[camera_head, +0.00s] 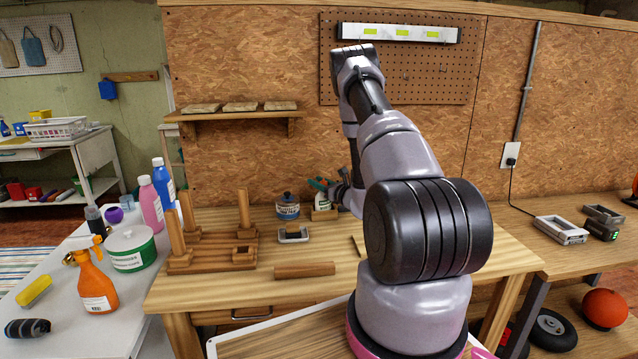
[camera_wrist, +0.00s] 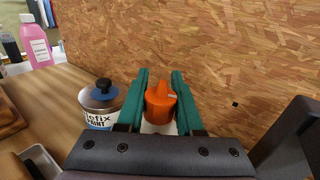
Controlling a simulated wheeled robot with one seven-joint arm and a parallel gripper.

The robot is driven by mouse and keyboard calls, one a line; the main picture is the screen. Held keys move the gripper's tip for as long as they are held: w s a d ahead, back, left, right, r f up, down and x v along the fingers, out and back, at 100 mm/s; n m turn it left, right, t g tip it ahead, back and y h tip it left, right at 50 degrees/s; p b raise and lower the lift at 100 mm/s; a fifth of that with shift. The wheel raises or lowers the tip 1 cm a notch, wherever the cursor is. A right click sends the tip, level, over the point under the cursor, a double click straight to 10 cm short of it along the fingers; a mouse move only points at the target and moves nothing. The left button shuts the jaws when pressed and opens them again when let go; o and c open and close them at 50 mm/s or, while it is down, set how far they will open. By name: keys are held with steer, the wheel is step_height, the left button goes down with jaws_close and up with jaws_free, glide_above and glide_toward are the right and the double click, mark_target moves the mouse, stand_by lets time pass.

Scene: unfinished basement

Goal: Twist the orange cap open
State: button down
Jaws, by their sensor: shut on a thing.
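The orange cap (camera_wrist: 160,103) sits between the two teal fingers of my gripper (camera_wrist: 161,80) in the wrist view. The fingers lie on its left and right sides, and my gripper is shut on it. A white part shows just below the cap; the rest of what bears it is hidden by my gripper. In the head view my gripper (camera_head: 324,187) is low over the back of the wooden workbench (camera_head: 335,252), close to the wall. The cap is too small and covered to make out there.
A paint can with a dark knob (camera_wrist: 100,121) stands close left of my gripper. A wooden peg rack (camera_head: 212,258) and a small grey tray (camera_head: 293,235) lie left. A loose wooden block (camera_head: 304,269) lies in front. The chipboard wall (camera_head: 270,150) is close behind.

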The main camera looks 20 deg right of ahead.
steer(key=shift+s+a+n+g+y, duration=0.15)
steer(key=shift+n+g+y, duration=0.1)
steer(key=shift+n+y, duration=0.4)
steer(key=shift+w+a+n+g+y, duration=0.1)
steer(key=shift+n+g+y, duration=0.2)
steer(key=shift+y, duration=0.55)
steer(key=c, duration=0.5)
jaws_free()
steer(key=shift+s+d, duration=0.1)
steer(key=shift+s, duration=0.05)
steer(key=v, duration=1)
steer(key=shift+s+d, duration=0.1)
steer(key=shift+s, duration=0.2)
